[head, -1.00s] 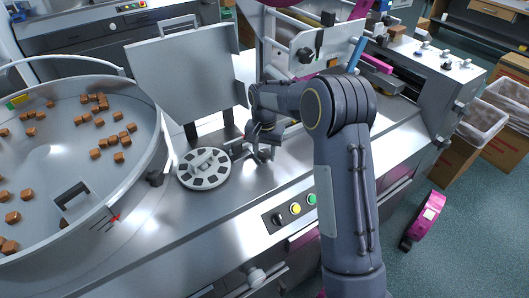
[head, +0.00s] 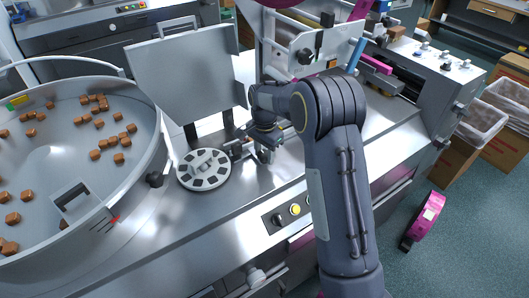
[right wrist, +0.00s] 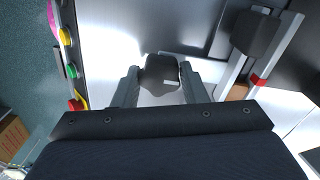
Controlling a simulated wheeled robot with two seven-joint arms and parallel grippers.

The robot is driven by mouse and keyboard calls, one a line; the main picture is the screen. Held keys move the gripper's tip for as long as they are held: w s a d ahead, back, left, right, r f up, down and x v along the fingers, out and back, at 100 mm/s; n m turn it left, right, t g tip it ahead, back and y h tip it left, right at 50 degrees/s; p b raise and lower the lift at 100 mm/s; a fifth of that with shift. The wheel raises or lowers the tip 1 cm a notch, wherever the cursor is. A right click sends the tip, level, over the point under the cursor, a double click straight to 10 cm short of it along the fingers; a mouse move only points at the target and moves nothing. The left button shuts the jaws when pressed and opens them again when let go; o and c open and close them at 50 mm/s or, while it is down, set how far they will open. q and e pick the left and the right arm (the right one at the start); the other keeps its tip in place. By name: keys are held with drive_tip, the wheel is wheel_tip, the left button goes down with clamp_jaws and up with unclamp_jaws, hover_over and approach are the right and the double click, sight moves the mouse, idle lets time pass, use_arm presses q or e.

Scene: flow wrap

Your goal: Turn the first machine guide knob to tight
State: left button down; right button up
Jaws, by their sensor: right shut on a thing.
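My right gripper (right wrist: 160,82) is shut on a dark knob (right wrist: 161,70), whose rounded top shows between the two fingers in the right wrist view. A small pale mark shows on the knob's right side. In the head view my right gripper (head: 262,152) is low over the machine deck, just right of the slotted disc (head: 204,170); the held knob is hard to make out there. A second dark knob (right wrist: 256,33) stands apart, up and to the right in the right wrist view, near a rail with a red band (right wrist: 259,80). My left gripper is not in view.
A large bowl (head: 160,120) with several brown cubes stands at the left. An upright metal plate (head: 185,75) rises behind the disc. A front panel carries a black switch (head: 278,219) and a yellow button (head: 295,209). The deck in front of the disc is clear.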

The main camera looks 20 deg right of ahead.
sight(265, 153)
drive_tip(key=o, duration=1)
drive_tip(key=shift+c, duration=0.2)
drive_tip(key=shift+r, duration=0.1)
wheel_tip(265, 153, up, 7)
drive_tip(key=shift+b, duration=0.4)
drive_tip(key=shift+r, duration=0.35)
